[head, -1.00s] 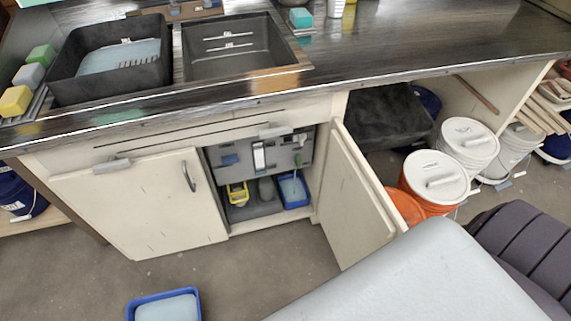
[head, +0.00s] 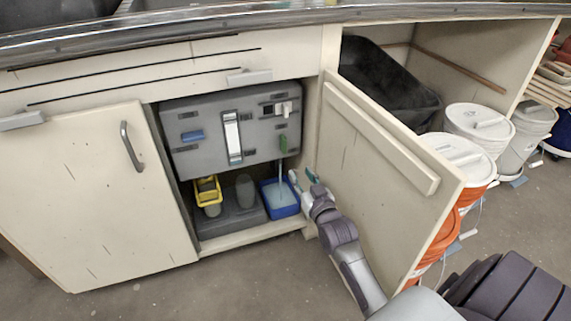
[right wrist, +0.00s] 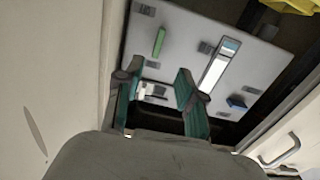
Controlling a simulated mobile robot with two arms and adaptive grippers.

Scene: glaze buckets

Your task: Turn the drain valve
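The open sink cabinet holds a grey panel (head: 205,109). On its right side is a small upright green handle (head: 283,144), which seems to be the drain valve. A thin pale line runs from below it to a blue tub (head: 281,205). The green handle also shows in the right wrist view (right wrist: 159,41), where the panel looks upside down. My right gripper (head: 303,179) is in front of the cabinet opening, below and right of the handle. Its fingers (right wrist: 156,95) are apart and empty. A white fitting (right wrist: 154,91) shows between them, beyond the fingertips. My left gripper is out of view.
The open cabinet door (head: 370,175) stands close right of my right arm. A yellow caddy (head: 208,191) stands left of the blue tub. The left door (head: 85,200) is closed. White-lidded buckets (head: 455,158) stand right of the open door. The floor in front is clear.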

